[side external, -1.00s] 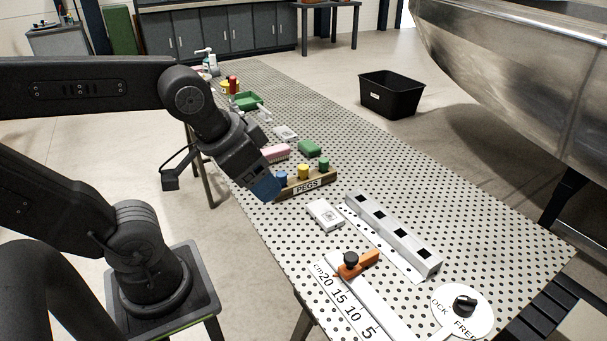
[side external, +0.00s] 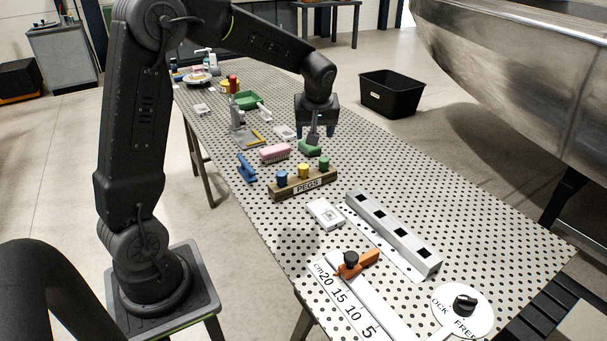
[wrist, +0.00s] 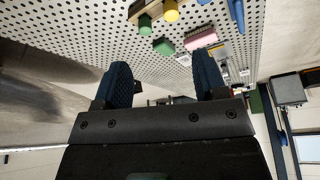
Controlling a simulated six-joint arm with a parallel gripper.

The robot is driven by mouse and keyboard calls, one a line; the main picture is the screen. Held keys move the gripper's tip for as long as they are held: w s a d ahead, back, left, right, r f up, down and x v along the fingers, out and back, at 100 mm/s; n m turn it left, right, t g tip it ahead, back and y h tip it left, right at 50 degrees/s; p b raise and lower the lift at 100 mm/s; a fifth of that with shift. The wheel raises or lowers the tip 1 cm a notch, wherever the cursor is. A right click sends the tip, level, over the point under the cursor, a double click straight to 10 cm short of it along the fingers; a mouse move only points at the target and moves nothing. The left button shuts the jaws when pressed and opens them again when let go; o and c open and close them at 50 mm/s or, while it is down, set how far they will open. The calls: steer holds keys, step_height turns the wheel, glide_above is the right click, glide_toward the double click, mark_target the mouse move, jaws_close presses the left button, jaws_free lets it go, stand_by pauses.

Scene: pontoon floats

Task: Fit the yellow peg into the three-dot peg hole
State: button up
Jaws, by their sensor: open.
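The yellow peg (side external: 303,171) stands upright in the wooden rack labelled PEGS (side external: 287,193), between a blue peg (side external: 281,177) and a green peg (side external: 324,163). The yellow peg also shows at the top of the wrist view (wrist: 171,12). A long grey block with several dark square holes (side external: 376,220) lies right of the rack; its dot marks are too small to tell. My gripper (side external: 314,133) is above the table beyond the rack, near the green block. In the wrist view my gripper (wrist: 163,82) has its blue fingers apart with nothing between them.
A green block (side external: 309,148), a pink brush (side external: 275,152) and a blue tool (side external: 246,168) lie around the rack. A white box (side external: 325,213) sits between rack and hole block. An orange-handled clamp (side external: 358,264) and ruler are nearer. A metal hull (side external: 530,80) overhangs the right.

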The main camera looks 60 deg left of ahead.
steer(key=w+a+f+n+g, duration=0.1)
steer(key=w+a+f+n, duration=0.2)
steer(key=a+f, duration=0.3)
glide_above(304, 166)
steer(key=d, duration=0.2)
step_height(304, 166, down, 7)
steer(key=shift+a+f, duration=0.1)
steer(key=shift+y, duration=0.3)
steer(key=shift+s+x, duration=0.1)
steer(key=shift+x, duration=1.35)
steer(key=shift+s+x, duration=0.15)
steer(key=shift+x, duration=1.3)
steer(key=shift+c, duration=0.2)
steer(key=c, duration=1)
steer(key=shift+o, duration=0.2)
